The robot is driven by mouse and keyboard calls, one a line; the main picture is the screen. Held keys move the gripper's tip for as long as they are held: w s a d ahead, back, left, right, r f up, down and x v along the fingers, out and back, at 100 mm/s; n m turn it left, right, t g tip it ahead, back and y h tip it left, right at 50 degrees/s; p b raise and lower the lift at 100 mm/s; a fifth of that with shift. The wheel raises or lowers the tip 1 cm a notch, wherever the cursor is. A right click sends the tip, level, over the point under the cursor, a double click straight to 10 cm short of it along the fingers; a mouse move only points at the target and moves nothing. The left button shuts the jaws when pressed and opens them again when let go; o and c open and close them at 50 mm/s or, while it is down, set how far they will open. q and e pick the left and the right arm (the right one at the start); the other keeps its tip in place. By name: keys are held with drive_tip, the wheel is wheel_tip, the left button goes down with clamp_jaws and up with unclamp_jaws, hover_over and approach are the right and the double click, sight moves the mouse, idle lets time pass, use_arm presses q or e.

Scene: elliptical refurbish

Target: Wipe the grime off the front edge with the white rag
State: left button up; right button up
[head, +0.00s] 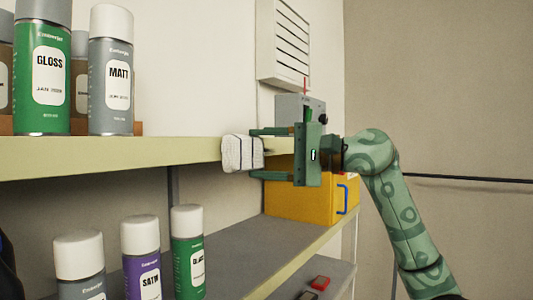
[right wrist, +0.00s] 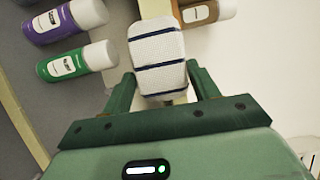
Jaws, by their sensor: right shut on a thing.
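The white rag (head: 243,153), a folded pad with dark stripes, is between the fingertips of my right gripper (head: 256,154). The gripper is shut on it. The rag overlaps the pale yellow front edge (head: 110,158) of the upper shelf near its right end; I cannot tell whether it touches. In the right wrist view the rag (right wrist: 158,58) sits between both fingers (right wrist: 160,85), with the pale edge (right wrist: 152,8) showing behind it. I cannot make out clear grime; the rag and gripper hide part of the edge. My left gripper is not in view.
Spray cans, a green one (head: 43,75) and a grey one (head: 111,80), stand on the upper shelf. Several cans, including a purple one (head: 142,270), stand on the shelf below. A yellow box (head: 300,205) is behind my right gripper. Open space lies in front of the shelves.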

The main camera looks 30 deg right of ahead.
drive_tip(key=shift+w+a+p, duration=0.3)
drive_tip(key=shift+w+p, duration=0.15)
drive_tip(key=shift+w, duration=0.3)
